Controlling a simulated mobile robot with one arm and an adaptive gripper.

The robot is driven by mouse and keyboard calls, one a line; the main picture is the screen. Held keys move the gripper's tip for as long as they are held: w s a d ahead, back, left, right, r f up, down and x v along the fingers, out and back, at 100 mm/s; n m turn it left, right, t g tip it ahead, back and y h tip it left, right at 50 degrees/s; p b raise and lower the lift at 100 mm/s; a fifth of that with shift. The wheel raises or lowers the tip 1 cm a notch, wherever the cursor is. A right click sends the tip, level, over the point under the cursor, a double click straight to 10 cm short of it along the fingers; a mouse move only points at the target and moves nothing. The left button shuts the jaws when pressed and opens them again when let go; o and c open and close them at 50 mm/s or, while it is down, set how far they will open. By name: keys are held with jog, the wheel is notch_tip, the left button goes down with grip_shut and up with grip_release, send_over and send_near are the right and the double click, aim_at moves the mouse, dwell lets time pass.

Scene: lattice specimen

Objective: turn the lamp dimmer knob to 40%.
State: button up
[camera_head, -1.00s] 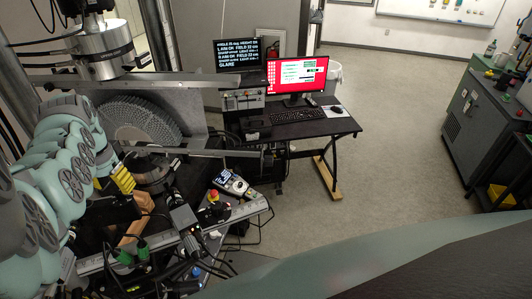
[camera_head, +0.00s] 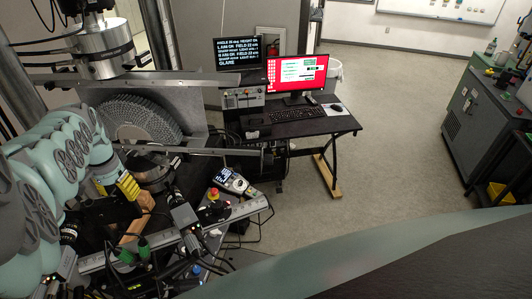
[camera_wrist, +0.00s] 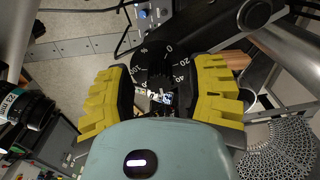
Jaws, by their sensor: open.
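A round black dial (camera_wrist: 150,62) with white marks shows in the wrist view, with 0, 20 and 40 readable down its right side. I take it to be the dimmer's scale. The knob and its pointer are mostly hidden or too small to read. My gripper (camera_wrist: 163,80) is open, with one yellow finger left of the dial and the other right of it. I cannot tell whether either finger touches the knob. In the head view, my gripper (camera_head: 127,186) shows as yellow pads at the left, above the cluttered bench.
A grey perforated rail (camera_head: 230,214) crosses the bench front. A meter with a lit display (camera_head: 226,176) and a red button (camera_head: 213,192) stand nearby. A ribbed lattice disc (camera_head: 135,115) stands behind. A desk (camera_head: 325,128) holds a red monitor (camera_head: 296,75). Open floor lies right.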

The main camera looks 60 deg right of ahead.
grip_shut()
dwell(0.3)
jog(key=shift+f+n+b, duration=0.15)
jog(key=shift+n+b, duration=0.2)
jog(key=shift+n, duration=0.05)
jog(key=n+b, duration=0.2)
jog(key=b, duration=0.1)
jog(key=shift+f, duration=0.25)
jog(key=n+b, duration=0.3)
jog(key=b, duration=0.2)
jog(key=shift+f, duration=0.15)
jog(key=shift+r+n+b, duration=0.35)
jog(key=shift+n+b, duration=0.75)
jog(key=shift+b, duration=0.05)
jog(key=shift+r+n, duration=0.15)
jog(key=shift+n, duration=0.65)
